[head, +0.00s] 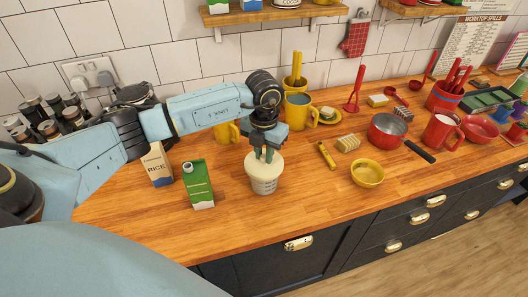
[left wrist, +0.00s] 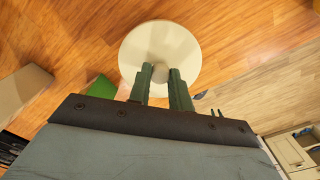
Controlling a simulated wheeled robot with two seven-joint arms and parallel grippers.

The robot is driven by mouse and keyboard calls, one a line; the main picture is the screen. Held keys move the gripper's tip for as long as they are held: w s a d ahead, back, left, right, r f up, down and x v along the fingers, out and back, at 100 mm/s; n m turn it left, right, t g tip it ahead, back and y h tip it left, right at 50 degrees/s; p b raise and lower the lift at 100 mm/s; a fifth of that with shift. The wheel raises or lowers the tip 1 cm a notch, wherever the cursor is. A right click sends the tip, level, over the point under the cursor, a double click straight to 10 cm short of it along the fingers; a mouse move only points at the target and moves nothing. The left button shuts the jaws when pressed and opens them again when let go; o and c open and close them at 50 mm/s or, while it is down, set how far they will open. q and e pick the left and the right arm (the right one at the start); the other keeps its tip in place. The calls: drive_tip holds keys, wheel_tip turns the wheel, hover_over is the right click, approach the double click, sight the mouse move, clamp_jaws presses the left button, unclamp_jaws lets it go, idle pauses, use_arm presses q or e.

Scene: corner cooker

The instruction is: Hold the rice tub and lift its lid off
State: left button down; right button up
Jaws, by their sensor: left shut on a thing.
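The tub (head: 264,186) is a pale, ribbed container standing on the wooden worktop. Its round cream lid (head: 254,176) sits on its top; I see no clear gap between them. My left gripper (head: 264,157) comes down from above and is shut on the small knob of the lid. In the left wrist view the lid (left wrist: 160,35) shows as a round disc, with the knob (left wrist: 160,72) between the green fingers (left wrist: 160,78). The lid hides the tub in that view. My right gripper is not in view.
A green carton (head: 198,185) stands just left of the tub, with a carton marked RICE (head: 158,165) behind it. A yellow bowl (head: 367,173), a yellow stick-like item (head: 326,155) and a red pan (head: 386,130) lie to the right. The worktop's front edge is close.

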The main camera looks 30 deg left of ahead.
use_arm(q)
drive_tip(key=c, duration=1.2)
unclamp_jaws()
